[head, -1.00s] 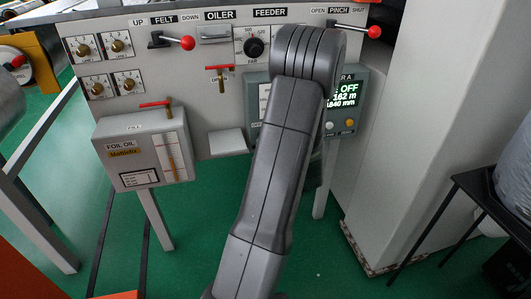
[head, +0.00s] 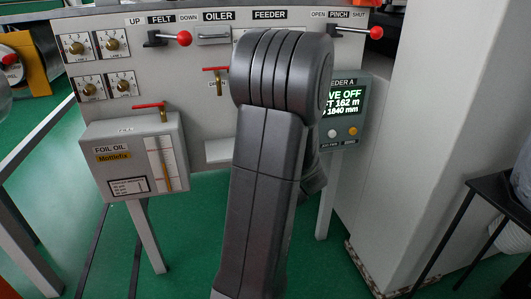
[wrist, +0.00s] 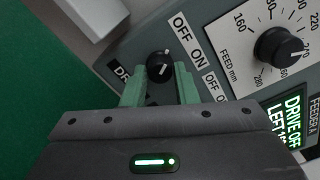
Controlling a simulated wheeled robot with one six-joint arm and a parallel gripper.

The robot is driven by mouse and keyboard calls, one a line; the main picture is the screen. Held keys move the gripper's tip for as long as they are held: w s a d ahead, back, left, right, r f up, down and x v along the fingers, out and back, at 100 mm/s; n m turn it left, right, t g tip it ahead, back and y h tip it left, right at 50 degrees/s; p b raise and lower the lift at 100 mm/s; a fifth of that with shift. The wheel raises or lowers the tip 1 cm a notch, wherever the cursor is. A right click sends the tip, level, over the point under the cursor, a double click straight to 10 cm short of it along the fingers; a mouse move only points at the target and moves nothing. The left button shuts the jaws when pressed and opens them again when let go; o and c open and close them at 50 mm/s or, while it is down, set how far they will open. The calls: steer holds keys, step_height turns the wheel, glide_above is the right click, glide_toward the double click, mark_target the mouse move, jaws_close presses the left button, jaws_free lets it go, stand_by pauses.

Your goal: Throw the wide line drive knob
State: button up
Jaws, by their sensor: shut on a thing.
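A small black drive knob (wrist: 160,66) with a white pointer mark shows in the wrist view on the grey feeder panel, beside ON and OFF labels and a partly hidden label starting "DR". My gripper (wrist: 159,78) has its two green fingers on either side of this knob, shut on it. In the head view my arm hides the gripper and the knob. The panel's display (head: 346,101) shows in green that the drive is off, with 162 m and 1840 mm. It also shows at the right of the wrist view (wrist: 290,122).
A larger black feed dial (wrist: 279,47) sits close to the right of the drive knob. In the head view, red-ended levers (head: 184,39) stick out above, and the foil oil box (head: 133,160) stands at left. A black side table (head: 490,190) is at right.

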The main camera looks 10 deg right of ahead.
steer(key=o, duration=1)
steer(key=s+p, duration=0.1)
steer(key=s, duration=0.6)
steer(key=s+p, duration=0.1)
steer(key=s, duration=0.5)
steer(key=shift+s+d, duration=0.2)
steer(key=shift+s, duration=0.2)
steer(key=shift+w, duration=0.1)
steer(key=w+b, duration=0.1)
steer(key=w, duration=1.2)
steer(key=shift+w+a+b, duration=0.2)
steer(key=shift+w+b, duration=0.1)
steer(key=shift+b, duration=0.05)
